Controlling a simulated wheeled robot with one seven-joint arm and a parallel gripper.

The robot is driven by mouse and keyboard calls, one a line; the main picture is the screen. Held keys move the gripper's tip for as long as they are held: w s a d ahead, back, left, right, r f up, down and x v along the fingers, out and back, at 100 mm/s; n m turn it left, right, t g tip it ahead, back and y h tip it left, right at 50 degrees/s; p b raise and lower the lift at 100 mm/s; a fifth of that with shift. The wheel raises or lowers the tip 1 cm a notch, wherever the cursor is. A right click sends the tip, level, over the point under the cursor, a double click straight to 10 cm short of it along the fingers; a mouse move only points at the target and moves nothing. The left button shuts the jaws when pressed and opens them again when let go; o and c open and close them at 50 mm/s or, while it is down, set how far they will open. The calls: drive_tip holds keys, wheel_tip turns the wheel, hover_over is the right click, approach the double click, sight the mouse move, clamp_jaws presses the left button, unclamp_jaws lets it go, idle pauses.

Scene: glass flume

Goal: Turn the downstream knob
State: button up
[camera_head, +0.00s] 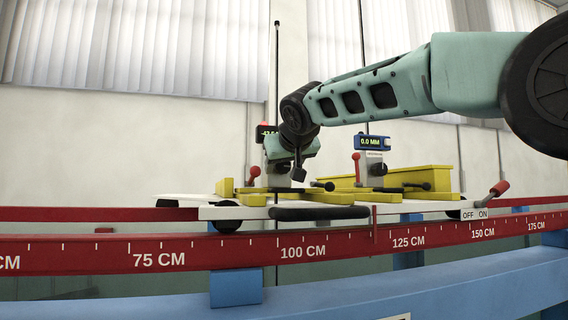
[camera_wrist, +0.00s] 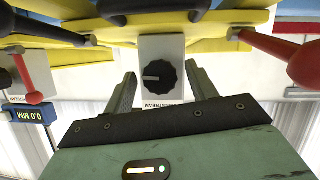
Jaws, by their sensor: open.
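A round black knob (camera_wrist: 159,77) with a pale pointer mark sits on a light grey plate in the wrist view. The label at the plate's edge is upside down and I cannot read it clearly. My gripper (camera_wrist: 160,88) is open, with one finger on each side of the knob; I cannot tell whether they touch it. A second black knob (camera_head: 378,169) is on the right gauge, under the blue 0.0 MM display (camera_head: 372,142).
Red-tipped levers stand near both gauges, one (camera_head: 356,168) by the right gauge. A larger red-handled lever (camera_head: 498,189) is at the ON/OFF plate. Yellow blocks and a yellow trough (camera_head: 400,177) surround the gauges. A thin vertical rod (camera_head: 277,75) stands close to my gripper.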

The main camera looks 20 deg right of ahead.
drive_tip(key=c, duration=1)
drive_tip(key=shift+n+b, duration=0.3)
drive_tip(key=shift+b, duration=0.1)
drive_tip(key=shift+a+f+n+h+b, duration=0.1)
drive_tip(key=shift+f+n+h+b, duration=0.05)
drive_tip(key=shift+n+h+b, duration=0.75)
drive_tip(key=shift+n+t+h+b, duration=0.3)
drive_tip(key=shift+n+h+b, duration=0.2)
drive_tip(key=shift+n+b, duration=0.4)
drive_tip(key=o, duration=1)
drive_tip(key=shift+s, duration=0.1)
